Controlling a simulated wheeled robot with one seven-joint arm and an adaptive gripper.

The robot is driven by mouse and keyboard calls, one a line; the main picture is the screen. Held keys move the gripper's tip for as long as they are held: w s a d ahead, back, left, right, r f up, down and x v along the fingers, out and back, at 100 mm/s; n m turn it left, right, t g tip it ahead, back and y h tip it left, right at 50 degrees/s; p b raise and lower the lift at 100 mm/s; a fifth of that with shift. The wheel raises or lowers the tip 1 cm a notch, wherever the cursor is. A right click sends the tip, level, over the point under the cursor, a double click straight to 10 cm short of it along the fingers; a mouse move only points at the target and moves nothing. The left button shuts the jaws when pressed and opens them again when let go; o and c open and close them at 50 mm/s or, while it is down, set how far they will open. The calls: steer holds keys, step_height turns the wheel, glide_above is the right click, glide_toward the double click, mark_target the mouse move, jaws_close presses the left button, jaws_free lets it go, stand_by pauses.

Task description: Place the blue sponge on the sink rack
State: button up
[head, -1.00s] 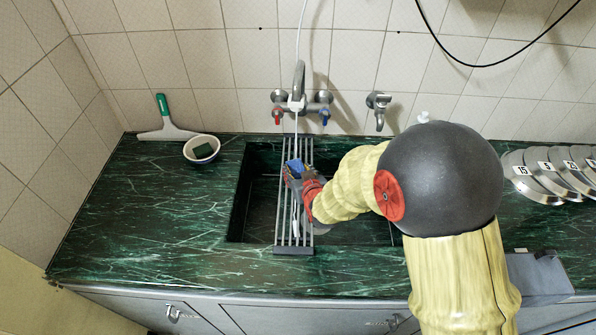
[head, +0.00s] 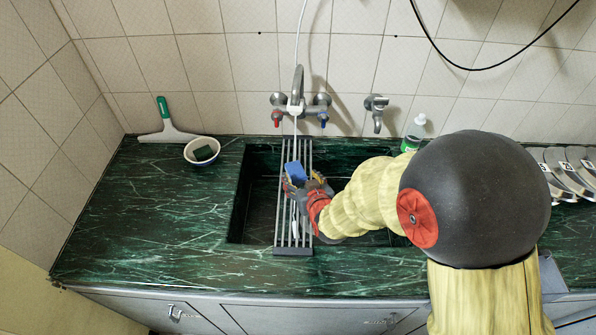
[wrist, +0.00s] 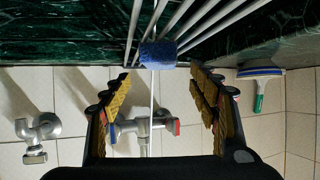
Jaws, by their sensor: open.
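The blue sponge (head: 296,169) rests on the sink rack (head: 281,231), a set of grey bars laid front to back across the sink. My gripper (head: 308,185) is just in front of the sponge, low over the rack. In the wrist view the sponge (wrist: 157,53) sits on the rack bars (wrist: 213,22), beyond my fingertips and apart from them. My gripper (wrist: 160,80) is open, with a finger on each side and nothing between them. The sponge's underside is hidden.
The faucet (head: 297,100) is behind the rack. A bottle (head: 414,132) and several lids (head: 568,171) are at the right. The left front counter is clear.

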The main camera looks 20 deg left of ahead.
steer(key=p+v, duration=0.1)
steer(key=v, duration=0.5)
steer(key=shift+s+d, duration=0.1)
steer(key=shift+s, duration=0.1)
steer(key=shift+r, duration=0.1)
steer(key=s+d+r+m+g+h, duration=0.1)
steer(key=s+d+r+m+h, duration=0.1)
steer(key=d+r, duration=0.6)
steer(key=s+d+r+m+g+h, duration=0.15)
steer(key=d+r, duration=0.35)
steer(key=d, duration=0.6)
steer(key=s+d+r+m+g+h, duration=0.1)
steer(key=s+d+r, duration=0.2)
steer(key=s+d, duration=0.3)
steer(key=s+d+r+m+g+h, duration=0.1)
steer(key=s+d+r, duration=0.2)
steer(key=s, duration=0.8)
steer(key=d, duration=0.2)
steer(key=shift+s+d+r+m+h, duration=0.15)
steer(key=shift+s+d+m+h, duration=0.1)
steer(key=shift+d+m+h, duration=0.1)
